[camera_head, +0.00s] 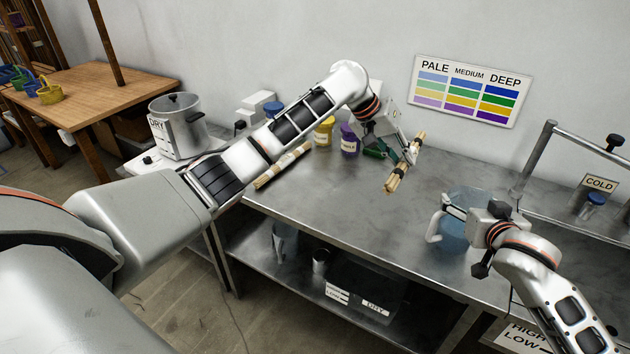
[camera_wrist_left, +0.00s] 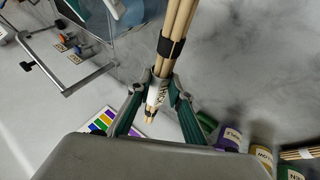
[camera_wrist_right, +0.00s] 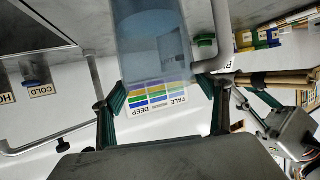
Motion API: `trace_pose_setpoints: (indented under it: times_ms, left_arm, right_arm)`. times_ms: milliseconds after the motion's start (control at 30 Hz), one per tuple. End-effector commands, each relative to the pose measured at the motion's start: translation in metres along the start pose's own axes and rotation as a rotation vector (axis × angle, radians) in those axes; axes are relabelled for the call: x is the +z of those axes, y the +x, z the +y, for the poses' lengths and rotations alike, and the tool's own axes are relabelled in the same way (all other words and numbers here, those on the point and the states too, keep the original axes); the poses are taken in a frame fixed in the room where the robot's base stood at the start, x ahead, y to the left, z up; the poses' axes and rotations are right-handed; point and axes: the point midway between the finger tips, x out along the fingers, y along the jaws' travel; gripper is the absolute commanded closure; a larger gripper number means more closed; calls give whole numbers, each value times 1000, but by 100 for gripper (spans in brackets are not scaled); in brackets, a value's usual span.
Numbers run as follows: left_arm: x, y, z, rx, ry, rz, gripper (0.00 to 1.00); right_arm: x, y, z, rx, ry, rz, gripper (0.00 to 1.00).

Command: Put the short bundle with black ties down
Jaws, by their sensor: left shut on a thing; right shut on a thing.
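The short bundle with black ties (camera_head: 396,178) is a sheaf of pale canes, held tilted above the metal table. In the left wrist view the bundle (camera_wrist_left: 175,32) shows a black tie and a white label. My left gripper (camera_head: 407,155) is shut around it near the label; the fingers (camera_wrist_left: 160,88) grip both sides. My right gripper (camera_head: 466,207) is shut on a translucent blue jug (camera_head: 474,228) with a white handle. The jug (camera_wrist_right: 155,50) fills the space between the fingers in the right wrist view. The gap between bundle and table is hard to judge.
Another cane bundle (camera_head: 280,168) lies on the metal table (camera_head: 340,215), partly behind my left arm. Yellow (camera_head: 324,132) and purple (camera_head: 349,140) jars stand at the back. A metal pot (camera_head: 180,125) is left. A rail frame (camera_head: 535,160) stands right. The middle of the tabletop is clear.

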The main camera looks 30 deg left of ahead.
Motion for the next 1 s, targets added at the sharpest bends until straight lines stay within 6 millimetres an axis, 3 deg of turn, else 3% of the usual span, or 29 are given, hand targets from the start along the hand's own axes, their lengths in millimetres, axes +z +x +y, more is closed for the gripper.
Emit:
trace_pose_setpoints:
  times_ms: [33, 200, 500, 767, 867, 1000]
  left_arm:
    - [-2, -3, -25, -37, -81, 54, 100]
    - [-15, -20, -89, -149, -348, 224, 100]
    - [-28, -65, -177, -314, -744, 473, 100]
    - [-30, -94, -212, -386, -927, 582, 100]
    - [-27, -91, -220, -396, -948, 592, 100]
    - [-18, -72, -234, -400, -953, 593, 100]
  right_arm:
    - [8, 1, 1, 2, 2, -13, 64]
    - [8, 1, 1, 2, 2, -14, 64]
    - [9, 1, 0, 2, 2, -15, 64]
    - [9, 2, 0, 1, 3, -16, 64]
    - [10, 2, 0, 1, 3, -17, 64]
    - [10, 2, 0, 1, 3, -17, 64]
